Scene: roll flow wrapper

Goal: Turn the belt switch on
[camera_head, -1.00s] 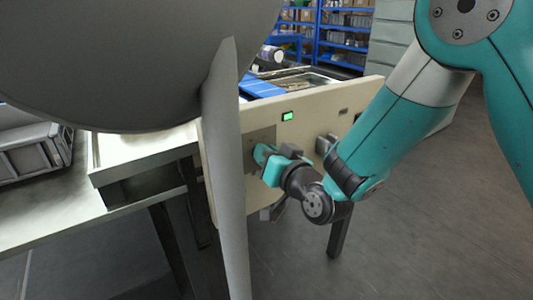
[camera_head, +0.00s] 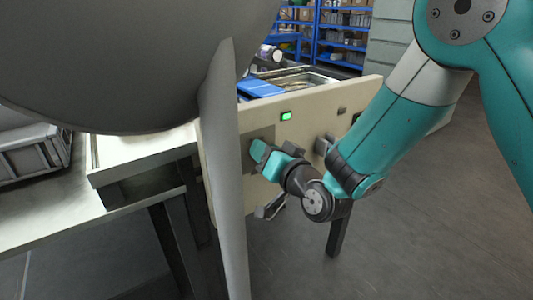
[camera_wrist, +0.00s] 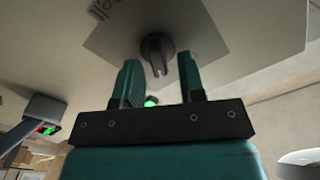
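The belt switch (camera_wrist: 157,52) is a dark rotary knob on a grey plate (camera_wrist: 215,28), seen in the wrist view. My gripper (camera_wrist: 157,75) is open, with one teal finger on each side of the knob's lower end. The knob looks just beyond or between the fingertips; I cannot tell whether they touch it. In the head view my gripper (camera_head: 257,150) is up against the grey plate (camera_head: 262,134) on the beige machine panel (camera_head: 310,115), and it hides the knob.
A green lit indicator (camera_head: 287,116) sits on the panel above the gripper, and a dark block (camera_head: 325,143) sticks out to its right. A grey table (camera_head: 50,215) with a grey crate (camera_head: 30,150) stands at left. Open floor lies at right.

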